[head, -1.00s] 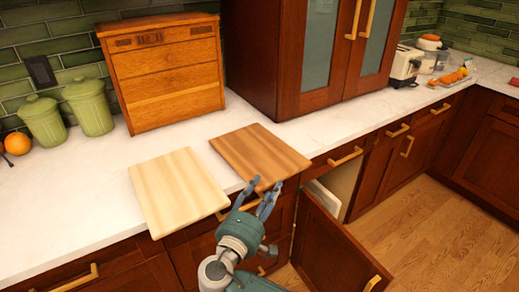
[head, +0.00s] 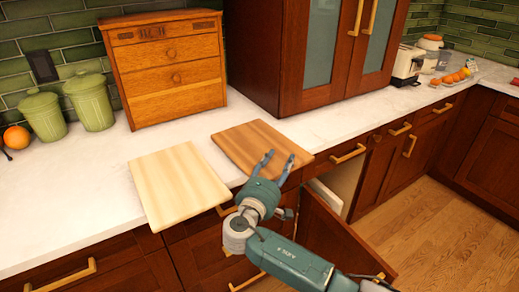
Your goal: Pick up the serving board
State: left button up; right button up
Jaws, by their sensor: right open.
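Two flat boards lie on the white counter near its front edge. The pale board (head: 178,184) is on the left and overhangs the edge a little. The darker brown board (head: 256,144) is to its right, also reaching the front edge. I cannot tell which one is the serving board. My right gripper (head: 278,160) is open, its two blue fingers apart, at the front edge of the brown board. The fingers overlap the board's near edge in the picture; I cannot tell if they touch it. My left gripper is not in view.
A wooden drawer box (head: 168,68) and green canisters (head: 92,100) stand behind the boards. A tall cabinet (head: 300,50) stands on the counter at the right. Below, a cabinet door (head: 330,245) hangs open beside my right arm. Counter left of the pale board is clear.

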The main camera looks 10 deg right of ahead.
grip_shut()
jog(key=shift+r, duration=0.15)
